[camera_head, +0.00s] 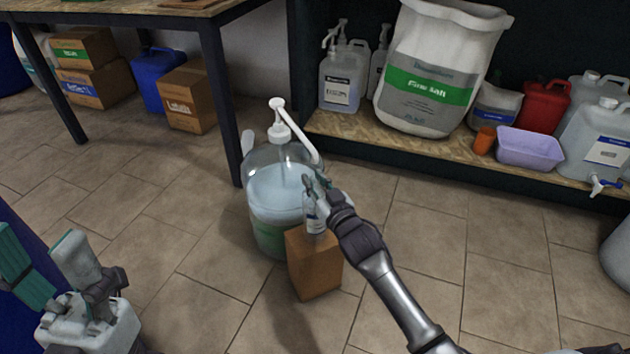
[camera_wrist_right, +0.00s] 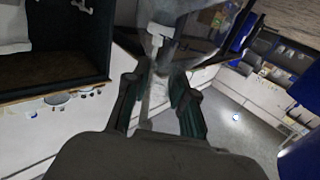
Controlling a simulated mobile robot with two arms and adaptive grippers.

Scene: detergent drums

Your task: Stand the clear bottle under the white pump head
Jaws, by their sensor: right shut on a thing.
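A large clear drum (camera_head: 268,205) with pale blue liquid stands on the tiled floor. Its white pump head (camera_head: 279,132) has a long spout slanting down to the right. A small clear bottle (camera_head: 314,222) with a white label is upright at the top of a brown box (camera_head: 314,268), under the spout's end. My right gripper (camera_head: 316,188) is shut on the bottle's upper part and hides it. I cannot tell whether the bottle's base touches the box. The right fingers (camera_wrist_right: 158,100) also show in the wrist view. My left gripper (camera_head: 45,262) is open and empty at lower left.
A low shelf (camera_head: 400,146) at the back right holds a big salt bag (camera_head: 430,75), jugs, a lilac tub (camera_head: 530,148) and an orange cup (camera_head: 484,141). A table leg (camera_head: 222,105) stands behind the drum. Floor right of the box is clear apart from my arm.

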